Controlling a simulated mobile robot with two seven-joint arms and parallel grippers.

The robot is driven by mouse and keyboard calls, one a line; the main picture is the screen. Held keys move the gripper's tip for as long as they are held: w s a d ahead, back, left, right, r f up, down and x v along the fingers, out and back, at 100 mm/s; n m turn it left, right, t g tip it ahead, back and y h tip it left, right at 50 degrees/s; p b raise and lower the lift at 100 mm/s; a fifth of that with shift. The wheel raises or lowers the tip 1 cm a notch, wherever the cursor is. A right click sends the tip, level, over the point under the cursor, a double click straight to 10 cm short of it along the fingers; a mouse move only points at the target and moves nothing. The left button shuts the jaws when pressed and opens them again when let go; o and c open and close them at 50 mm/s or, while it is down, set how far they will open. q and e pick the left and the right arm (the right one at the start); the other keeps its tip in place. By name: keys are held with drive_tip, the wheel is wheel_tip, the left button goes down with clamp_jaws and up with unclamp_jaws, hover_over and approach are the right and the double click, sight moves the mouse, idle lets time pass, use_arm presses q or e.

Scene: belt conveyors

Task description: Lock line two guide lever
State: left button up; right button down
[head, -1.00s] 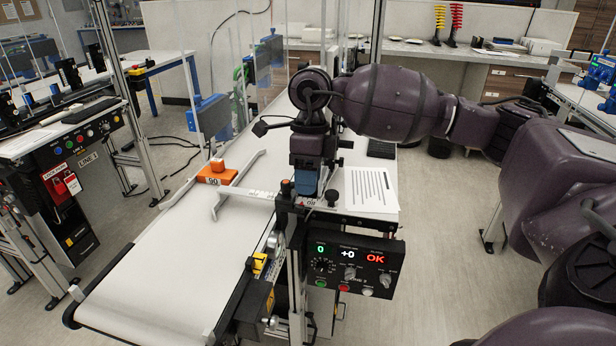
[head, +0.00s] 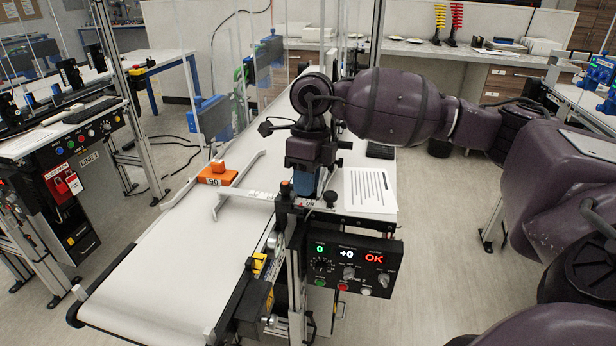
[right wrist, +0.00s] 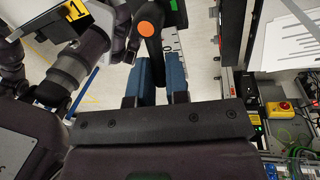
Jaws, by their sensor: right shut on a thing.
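The line two conveyor (head: 165,255) runs through the middle of the head view, with white guide rails (head: 240,192) across its belt. My right gripper (head: 304,184) is over the conveyor's right edge, above the control panel (head: 352,268). In the right wrist view its blue fingers (right wrist: 158,82) are shut on the black guide lever (right wrist: 153,50), which has an orange button (right wrist: 150,22) on its end. In the head view the gripper hides most of the lever. My left gripper is not in view.
An orange block (head: 217,174) marked 90 sits by the guide rails on the belt. A printed sheet (head: 370,190) lies right of my gripper. The panel shows 0, +0 and a red OK. Line 1's station (head: 70,150), with a red padlock and tag, stands at the left.

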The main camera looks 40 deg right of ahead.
sight(283, 191)
drive_tip(key=a+m+t+p, duration=0.1)
drive_tip(key=m, duration=0.4)
drive_tip(key=a+m+t+p, duration=0.1)
drive_tip(key=a+m, duration=0.1)
drive_tip(key=m, duration=0.3)
drive_tip(key=a+m+p, duration=0.1)
drive_tip(key=a+m, duration=0.1)
drive_tip(key=m, duration=0.2)
drive_tip(key=shift+a+r+m+t, duration=0.1)
drive_tip(key=shift+a+m+t, duration=0.05)
drive_tip(key=shift+m+t, duration=0.25)
drive_tip(key=shift+w+a+m, duration=0.2)
drive_tip(key=shift+a+m, duration=0.05)
drive_tip(key=shift+m, duration=0.75)
drive_tip(key=shift+h, duration=0.3)
drive_tip(key=c, duration=1.1)
unclamp_jaws()
